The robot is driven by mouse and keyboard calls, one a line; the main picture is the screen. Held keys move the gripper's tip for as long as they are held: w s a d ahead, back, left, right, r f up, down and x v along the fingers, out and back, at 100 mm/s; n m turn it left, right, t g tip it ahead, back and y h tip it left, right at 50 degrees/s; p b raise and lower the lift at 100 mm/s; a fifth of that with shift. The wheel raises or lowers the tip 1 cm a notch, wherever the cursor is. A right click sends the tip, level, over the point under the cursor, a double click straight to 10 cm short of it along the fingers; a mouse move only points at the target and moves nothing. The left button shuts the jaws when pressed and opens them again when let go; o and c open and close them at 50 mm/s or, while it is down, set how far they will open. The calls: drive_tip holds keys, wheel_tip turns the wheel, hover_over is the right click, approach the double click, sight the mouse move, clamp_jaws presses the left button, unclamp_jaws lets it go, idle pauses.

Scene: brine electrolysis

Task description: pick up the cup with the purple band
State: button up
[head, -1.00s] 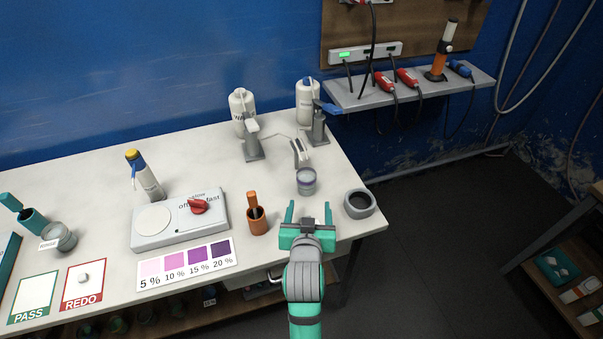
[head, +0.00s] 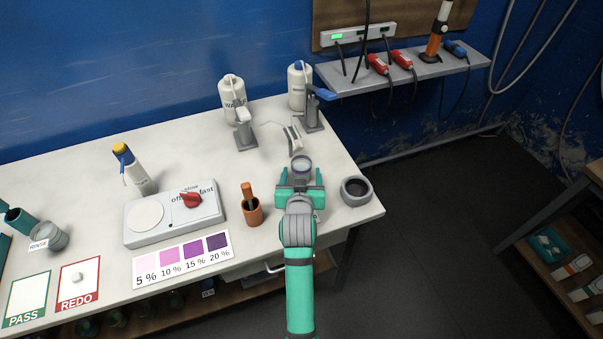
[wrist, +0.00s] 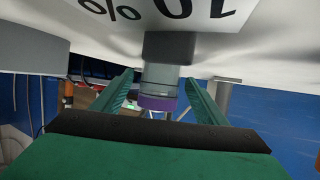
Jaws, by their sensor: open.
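The cup with the purple band (head: 301,164) stands upright on the white bench near its right end. In the head view my gripper (head: 300,180) is at the near side of the cup, fingers pointing at it, one on each side. In the wrist view, which is upside down, the purple-banded cup (wrist: 158,102) shows between the two green fingers. The fingers are open, with a gap visible beside the cup. The lower part of the cup is hidden by my gripper in the head view.
A grey ring holder (head: 356,191) stands close on the right. An orange pot (head: 252,211) stands on the left, near the stirrer plate (head: 174,216). A grey clamp (head: 292,138) is just behind the cup. A colour card (head: 183,258) lies in front.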

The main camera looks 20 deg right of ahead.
drive_tip(key=shift+x, duration=1.1)
drive_tip(key=c, duration=1.3)
drive_tip(key=shift+c, duration=0.4)
drive_tip(key=shift+r, duration=0.1)
